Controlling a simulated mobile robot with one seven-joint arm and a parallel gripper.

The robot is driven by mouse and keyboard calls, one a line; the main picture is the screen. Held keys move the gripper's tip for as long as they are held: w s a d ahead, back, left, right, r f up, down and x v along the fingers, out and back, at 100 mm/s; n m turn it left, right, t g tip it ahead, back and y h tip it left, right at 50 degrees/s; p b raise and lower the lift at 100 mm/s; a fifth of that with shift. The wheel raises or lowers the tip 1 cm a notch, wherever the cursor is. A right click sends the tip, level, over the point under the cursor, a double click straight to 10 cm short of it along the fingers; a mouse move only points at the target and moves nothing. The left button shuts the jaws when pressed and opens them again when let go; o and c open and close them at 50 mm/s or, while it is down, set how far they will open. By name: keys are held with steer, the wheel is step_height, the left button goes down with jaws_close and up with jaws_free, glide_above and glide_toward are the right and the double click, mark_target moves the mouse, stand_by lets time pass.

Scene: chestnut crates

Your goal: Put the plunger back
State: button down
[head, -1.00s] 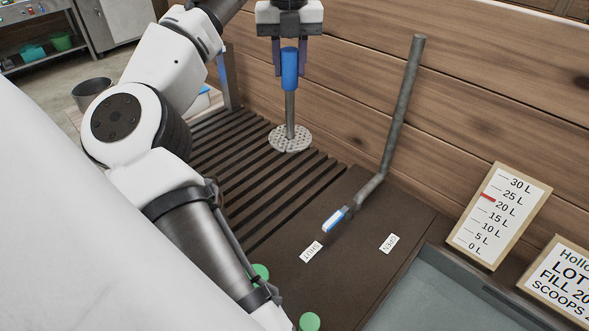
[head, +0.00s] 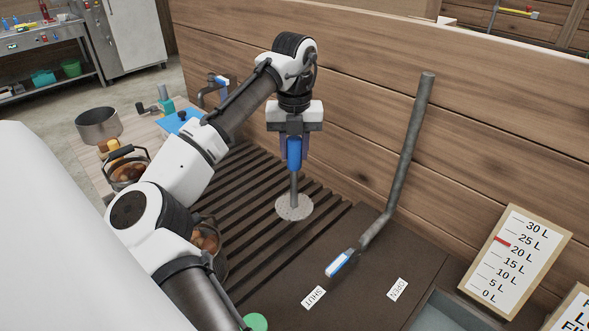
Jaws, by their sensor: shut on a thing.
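The plunger has a blue handle (head: 294,154), a grey metal rod and a round perforated disc (head: 294,207) at its bottom. My gripper (head: 292,142) is shut on the blue handle, pointing down, and the plunger hangs upright. The disc is over the dark slatted rack, near the wooden wall. I cannot tell whether the disc touches the slats.
A grey pipe with a blue-and-white lever handle (head: 342,263) rises right of the plunger, by SHUT and OPEN labels. A litre scale board (head: 515,255) stands at right. At left are a metal pot (head: 98,124), a basket (head: 127,170) and a tap (head: 212,90).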

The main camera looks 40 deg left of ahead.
mark_target(294, 169)
steer(key=shift+f+p, duration=0.45)
steer(key=shift+f, duration=2.55)
steer(key=c, duration=1.1)
jaws_free()
steer(key=shift+f, duration=0.15)
steer(key=shift+o, duration=0.2)
step_height(294, 169, up, 12)
steer(key=shift+r+b, duration=0.15)
steer(key=shift+b, duration=0.55)
